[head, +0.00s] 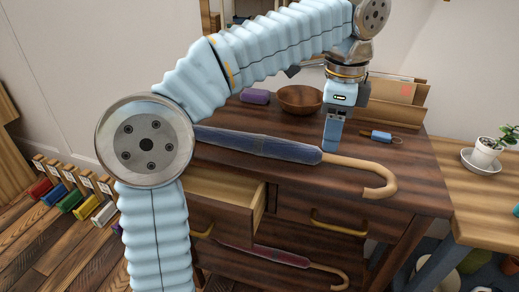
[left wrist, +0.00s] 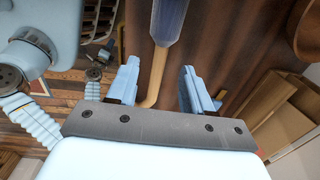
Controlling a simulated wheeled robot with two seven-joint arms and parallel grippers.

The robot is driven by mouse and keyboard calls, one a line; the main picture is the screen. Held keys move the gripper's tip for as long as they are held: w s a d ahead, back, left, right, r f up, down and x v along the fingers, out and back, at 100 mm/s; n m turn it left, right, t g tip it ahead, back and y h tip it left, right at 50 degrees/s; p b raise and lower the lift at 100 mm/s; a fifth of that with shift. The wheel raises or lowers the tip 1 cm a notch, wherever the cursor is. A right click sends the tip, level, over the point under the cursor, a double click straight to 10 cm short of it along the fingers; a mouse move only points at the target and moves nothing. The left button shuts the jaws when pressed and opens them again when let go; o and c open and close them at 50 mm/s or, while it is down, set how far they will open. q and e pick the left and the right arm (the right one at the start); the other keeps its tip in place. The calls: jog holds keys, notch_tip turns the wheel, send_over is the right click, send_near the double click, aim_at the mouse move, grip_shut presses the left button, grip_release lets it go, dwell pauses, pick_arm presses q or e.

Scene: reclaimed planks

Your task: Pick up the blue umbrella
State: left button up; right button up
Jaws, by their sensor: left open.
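The blue umbrella (head: 265,147) lies furled across the top of the dark wooden dresser (head: 425,185). Its pale wooden crook handle (head: 372,170) points right, near the front edge. My left gripper (head: 332,146) points down at the spot where the canopy meets the handle; it is open and empty. In the left wrist view, the umbrella's canopy (left wrist: 170,20) comes in from the top, and the handle runs down between the spread fingers of my left gripper (left wrist: 158,72). I cannot tell the exact height gap. My right gripper is not in view.
A brown bowl (head: 299,99), a purple case (head: 255,96), a blue tag (head: 378,135) and a wooden organizer (head: 400,95) share the top. A drawer (head: 225,190) stands open below. A dark red umbrella (head: 265,254) lies lower down. A potted plant (head: 488,152) stands right.

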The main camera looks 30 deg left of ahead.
aim_at(330, 155)
pick_arm(q)
jog(key=f, duration=0.2)
jog(key=f+b, duration=0.1)
jog(key=f, duration=0.3)
jog(key=shift+w, duration=0.25)
jog(key=shift+r, duration=0.1)
grip_shut()
